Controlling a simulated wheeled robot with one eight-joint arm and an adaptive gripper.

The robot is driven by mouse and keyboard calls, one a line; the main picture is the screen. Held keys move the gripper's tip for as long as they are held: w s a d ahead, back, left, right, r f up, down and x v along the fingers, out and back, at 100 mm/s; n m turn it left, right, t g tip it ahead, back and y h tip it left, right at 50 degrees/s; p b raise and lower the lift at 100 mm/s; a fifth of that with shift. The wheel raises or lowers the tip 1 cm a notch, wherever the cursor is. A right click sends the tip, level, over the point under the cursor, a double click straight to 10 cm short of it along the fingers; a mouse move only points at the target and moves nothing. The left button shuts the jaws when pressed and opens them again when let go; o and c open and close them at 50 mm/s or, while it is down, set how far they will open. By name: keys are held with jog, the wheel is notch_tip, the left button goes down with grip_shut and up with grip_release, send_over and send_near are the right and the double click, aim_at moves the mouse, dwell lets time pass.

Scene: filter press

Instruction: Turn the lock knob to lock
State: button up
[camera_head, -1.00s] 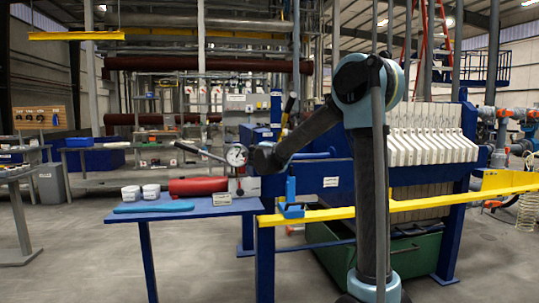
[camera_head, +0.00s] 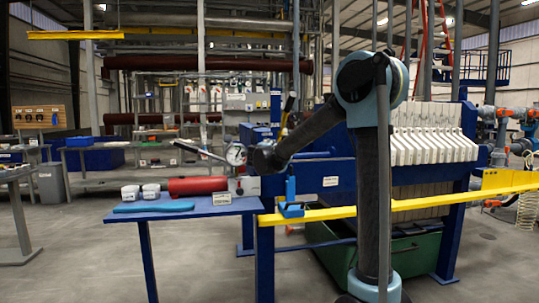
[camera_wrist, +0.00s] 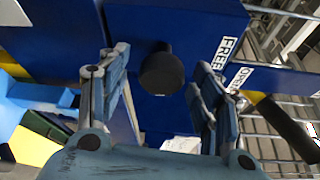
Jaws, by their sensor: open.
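The lock knob (camera_wrist: 161,73) is a round black knob on a blue plate in the wrist view. My gripper (camera_wrist: 160,84) is open, with one finger to the left of the knob and the other to its right. Gaps show between the knob and both fingers. A white label reading FREE (camera_wrist: 227,52) is on the blue plate right of the knob, and an OPEN label (camera_wrist: 240,78) is beside it.
A black-and-yellow handle (camera_wrist: 286,126) lies close right of my gripper. A yellow rail (camera_head: 410,204) crosses the press front.

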jog(key=s+a, duration=0.1)
jog(key=s, duration=0.9)
jog(key=shift+s+r, duration=0.25)
jog(key=shift+r, duration=0.05)
notch_tip(320, 180, up, 5)
jog(key=s+d+n+t+y, duration=0.1)
jog(key=s+d+n+y, duration=0.2)
jog(key=n+y, duration=0.35)
jog(key=s+d+f+n+g+y, duration=0.1)
jog(key=s+f+n+g+y, duration=0.15)
jog(key=s+f+n, duration=0.4)
jog(key=s+d+f+n+g+h, duration=0.3)
jog(key=s+d+f+g, duration=0.3)
jog(key=s+d+f, duration=0.6)
jog(key=s+d+f+n+g+h, duration=0.4)
jog(key=s+d+f+g, duration=0.3)
jog(key=s+d+f, duration=0.5)
jog(key=s+f+n, duration=0.1)
jog(key=s+f, duration=0.5)
jog(key=s, duration=0.1)
jog(key=shift+d, duration=0.4)
